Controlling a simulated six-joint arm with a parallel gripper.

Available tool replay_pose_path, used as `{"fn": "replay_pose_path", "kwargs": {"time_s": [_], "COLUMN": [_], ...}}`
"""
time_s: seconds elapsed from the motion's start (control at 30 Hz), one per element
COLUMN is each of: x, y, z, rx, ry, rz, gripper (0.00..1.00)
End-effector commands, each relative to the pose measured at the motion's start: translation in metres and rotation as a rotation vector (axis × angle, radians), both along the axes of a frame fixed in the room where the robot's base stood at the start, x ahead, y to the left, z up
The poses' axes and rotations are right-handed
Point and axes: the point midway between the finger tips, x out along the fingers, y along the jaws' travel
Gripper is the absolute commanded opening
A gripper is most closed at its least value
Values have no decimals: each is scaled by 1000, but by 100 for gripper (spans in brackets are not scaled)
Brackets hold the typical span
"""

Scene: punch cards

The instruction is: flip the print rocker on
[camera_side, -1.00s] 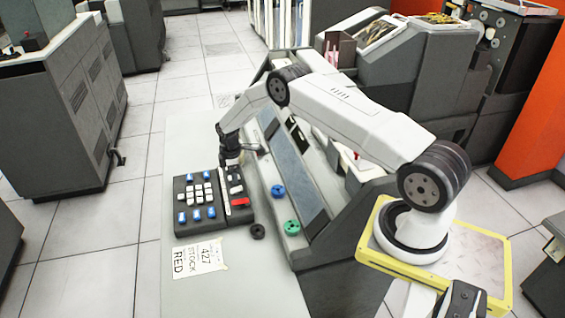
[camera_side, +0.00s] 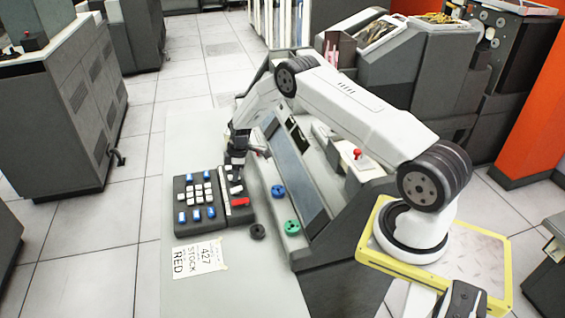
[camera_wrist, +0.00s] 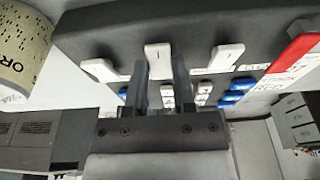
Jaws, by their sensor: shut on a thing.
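The dark switch panel (camera_side: 212,222) lies on the pale worktop, with white, blue and red switches. A column along its right side holds white rockers and a red switch (camera_side: 240,202). My gripper (camera_side: 235,170) points down at the far end of this column. In the wrist view, my gripper (camera_wrist: 160,68) has its two fingers on either side of the middle white rocker (camera_wrist: 158,54), shut on it. Other white rockers stand to the left (camera_wrist: 99,70) and right (camera_wrist: 228,54). I cannot read which rocker is labelled print.
A paper note (camera_side: 198,258) lies in front of the panel. A black ring (camera_side: 257,231), a blue knob (camera_side: 278,191) and a green knob (camera_side: 292,227) are to the right. A red-topped lever (camera_side: 358,154) stands on the console.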

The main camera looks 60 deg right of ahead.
Motion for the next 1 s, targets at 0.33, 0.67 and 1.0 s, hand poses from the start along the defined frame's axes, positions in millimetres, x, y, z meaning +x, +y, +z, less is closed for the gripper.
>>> {"fn": "replay_pose_path", "kwargs": {"time_s": [0.33, 0.67, 1.0], "x": [0, 0, -1], "y": [1, 0, -1], "z": [0, 0, 3], "rx": [17, 16, 15], "ry": [-17, -17, -18], "rz": [0, 0, 0], "gripper": [0, 68, 68]}}
